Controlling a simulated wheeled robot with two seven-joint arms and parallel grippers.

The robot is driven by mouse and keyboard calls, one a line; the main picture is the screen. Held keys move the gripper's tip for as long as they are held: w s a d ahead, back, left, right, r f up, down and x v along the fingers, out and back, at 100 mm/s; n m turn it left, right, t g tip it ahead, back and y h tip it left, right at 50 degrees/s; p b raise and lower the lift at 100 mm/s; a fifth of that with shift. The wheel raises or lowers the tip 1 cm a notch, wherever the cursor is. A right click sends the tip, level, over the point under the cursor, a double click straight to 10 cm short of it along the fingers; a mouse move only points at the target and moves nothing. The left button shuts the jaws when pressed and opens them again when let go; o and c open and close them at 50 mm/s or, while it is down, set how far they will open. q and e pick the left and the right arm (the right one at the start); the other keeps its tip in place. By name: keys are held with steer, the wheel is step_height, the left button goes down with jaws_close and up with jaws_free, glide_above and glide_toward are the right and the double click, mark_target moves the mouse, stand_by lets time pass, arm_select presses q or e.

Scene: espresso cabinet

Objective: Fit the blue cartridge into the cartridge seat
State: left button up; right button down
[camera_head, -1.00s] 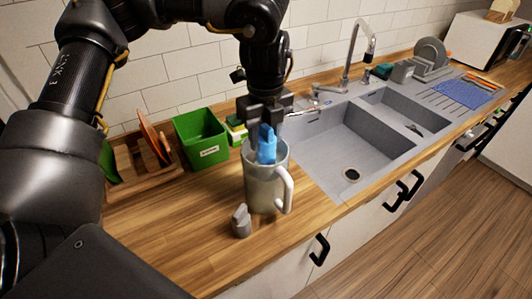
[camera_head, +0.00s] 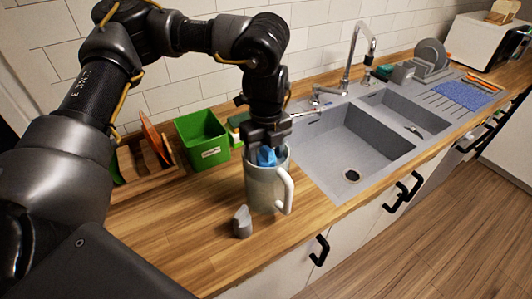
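The blue cartridge (camera_head: 267,156) shows at the mouth of a grey pitcher (camera_head: 262,188) with a white handle on its right side. Most of the cartridge is down inside the pitcher; only its blue top shows. My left gripper (camera_head: 265,148) points down at the pitcher's mouth, with its fingers around the cartridge top and shut on it. The cartridge seat is not visible; the pitcher's wall hides its inside. My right gripper is not in view.
A small grey piece (camera_head: 242,221) stands on the wooden counter (camera_head: 180,235) in front of the pitcher. A green bin (camera_head: 203,140) and a wooden rack (camera_head: 145,162) are behind to the left. A grey sink (camera_head: 350,150) lies to the right. The front-left counter is clear.

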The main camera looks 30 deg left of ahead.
arm_select(q)
steer(key=shift+o, duration=0.6)
steer(key=shift+a, duration=0.1)
step_height(320, 180, up, 12)
steer(key=shift+r+b, duration=0.1)
steer(key=shift+b, duration=0.45)
